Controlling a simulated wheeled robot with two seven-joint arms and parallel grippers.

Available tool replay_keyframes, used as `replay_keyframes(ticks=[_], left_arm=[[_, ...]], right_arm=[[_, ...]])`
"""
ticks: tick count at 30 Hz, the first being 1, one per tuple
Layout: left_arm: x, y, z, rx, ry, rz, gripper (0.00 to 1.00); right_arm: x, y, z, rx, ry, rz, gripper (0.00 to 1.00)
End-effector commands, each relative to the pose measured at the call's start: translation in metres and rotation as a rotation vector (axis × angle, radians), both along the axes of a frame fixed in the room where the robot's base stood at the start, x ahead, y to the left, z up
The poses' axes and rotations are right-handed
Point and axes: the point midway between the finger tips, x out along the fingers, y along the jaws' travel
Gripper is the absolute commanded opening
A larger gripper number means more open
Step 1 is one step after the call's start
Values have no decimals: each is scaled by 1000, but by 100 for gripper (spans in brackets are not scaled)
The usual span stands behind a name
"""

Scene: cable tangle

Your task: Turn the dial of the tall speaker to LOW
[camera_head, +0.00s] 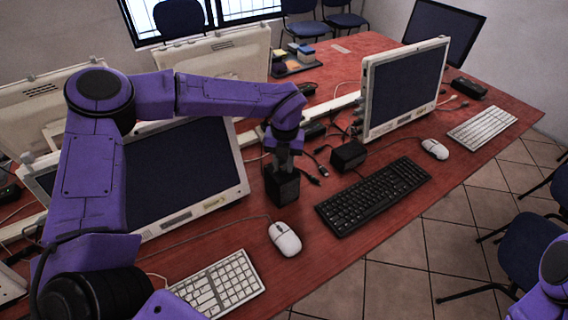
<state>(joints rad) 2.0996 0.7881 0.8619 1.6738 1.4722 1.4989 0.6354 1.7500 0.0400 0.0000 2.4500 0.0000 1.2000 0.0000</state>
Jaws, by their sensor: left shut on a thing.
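The tall speaker (282,188) is a black upright box on the red desk, left of the black keyboard. My left gripper (284,166) points down at its top and is shut there on the dial. The fingers hide the dial, so its setting and markings cannot be read. A lower, wider black box (348,155) stands to the right of the tall speaker, apart from it. Part of my right arm shows at the lower right edge, but its gripper is out of view.
Black keyboard (374,196), white mouse (285,239) and white keyboard (219,285) lie in front. Monitors stand at left (180,172) and right (404,88). Loose cables and plugs (316,172) lie between the two black boxes. The red desk (325,256) is bare along its near edge.

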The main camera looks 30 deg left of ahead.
Motion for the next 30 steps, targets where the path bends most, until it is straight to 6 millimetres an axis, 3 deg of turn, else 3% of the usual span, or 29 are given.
replay_keyframes(ticks=[10,11,13,23,26,30], left_arm=[[0,0,0,0,-1,2,0],[0,0,0,0,-1,1,30],[0,0,0,0,-1,1,53],[1,0,3,0,-2,1,53],[1,0,17,0,-5,1,53],[1,-2,51,-1,-7,1,53]], right_arm=[[0,0,0,0,0,0,43],[0,0,0,0,0,0,43],[0,0,0,0,0,0,43],[0,0,-1,0,0,0,43],[0,0,-5,0,0,0,43],[0,0,-11,0,0,0,43]])
